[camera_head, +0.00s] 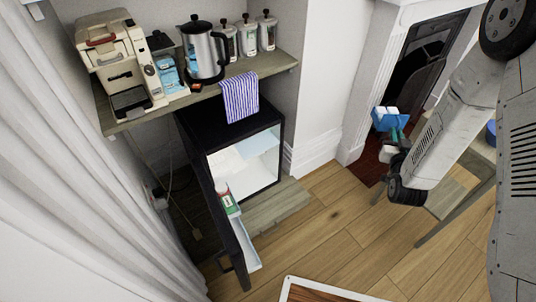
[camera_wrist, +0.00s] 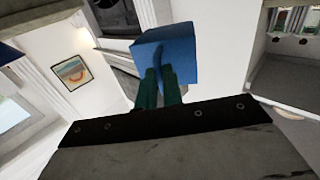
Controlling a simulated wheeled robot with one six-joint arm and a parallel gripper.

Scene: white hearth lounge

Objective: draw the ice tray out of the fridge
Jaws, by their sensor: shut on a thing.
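The blue ice tray (camera_head: 382,121), with white pieces showing at its top, is held in the air in front of the fireplace, right of the fridge. My gripper (camera_head: 394,133) is shut on it. In the wrist view, the green fingers of my gripper (camera_wrist: 163,76) press against the tray (camera_wrist: 178,48), which hides their tips. The small black fridge (camera_head: 245,133) stands under the wooden counter. Its door (camera_head: 231,232) is open toward the front, with a green-and-white container (camera_head: 228,202) on its inner side. The tray is clear of the fridge.
A striped cloth (camera_head: 240,97) hangs off the counter (camera_head: 186,97) over the fridge. A coffee machine (camera_head: 117,57), a kettle (camera_head: 202,50) and several jars stand on the counter. A table corner (camera_head: 318,290) shows at the bottom. The wooden floor between is clear.

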